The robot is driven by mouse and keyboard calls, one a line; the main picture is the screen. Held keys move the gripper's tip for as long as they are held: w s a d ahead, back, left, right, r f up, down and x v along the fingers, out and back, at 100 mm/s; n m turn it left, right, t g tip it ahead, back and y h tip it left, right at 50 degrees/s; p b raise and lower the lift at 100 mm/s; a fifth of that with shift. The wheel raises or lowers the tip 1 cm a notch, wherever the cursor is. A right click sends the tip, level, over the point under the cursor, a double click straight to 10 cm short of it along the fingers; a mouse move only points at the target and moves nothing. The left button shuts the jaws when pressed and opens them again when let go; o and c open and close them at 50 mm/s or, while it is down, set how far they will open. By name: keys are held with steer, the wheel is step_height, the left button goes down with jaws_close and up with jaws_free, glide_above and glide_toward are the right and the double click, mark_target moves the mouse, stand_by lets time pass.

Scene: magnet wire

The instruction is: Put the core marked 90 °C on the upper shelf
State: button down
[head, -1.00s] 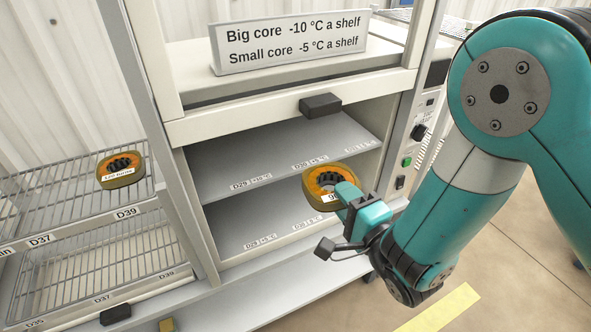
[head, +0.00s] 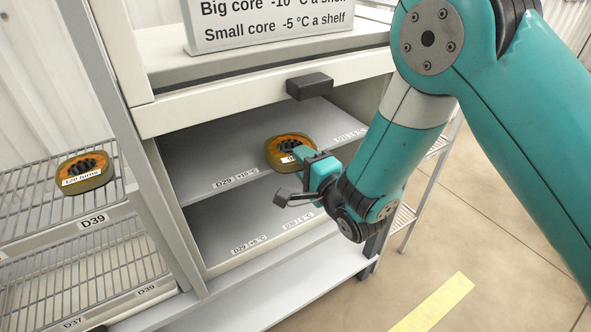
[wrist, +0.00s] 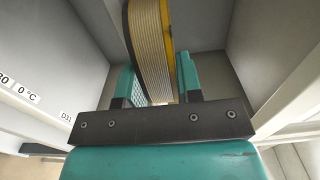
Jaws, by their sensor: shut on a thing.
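The core (head: 291,147) is a ring with an orange top, dark teeth inside and a white label only partly visible. My gripper (head: 303,158) is shut on its near side and holds it at the front of the upper shelf (head: 205,160) inside the cabinet. I cannot tell if the core touches the shelf. In the wrist view the core's wound side (wrist: 150,50) stands between the two teal fingers of my gripper (wrist: 160,85). The lower shelf (head: 225,220) below is bare.
A similar core labelled 120 (head: 86,172) sits on the wire rack (head: 40,205) at the left. A raised door with a dark handle (head: 309,86) is above the opening. A sign (head: 270,25) stands on top. The upper shelf's left part is free.

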steer(key=shift+f, duration=0.15)
steer(key=shift+f, duration=0.15)
steer(key=c, duration=0.8)
jaws_free()
steer(key=b+v, duration=0.2)
steer(key=v, duration=1)
steer(key=shift+d, duration=0.15)
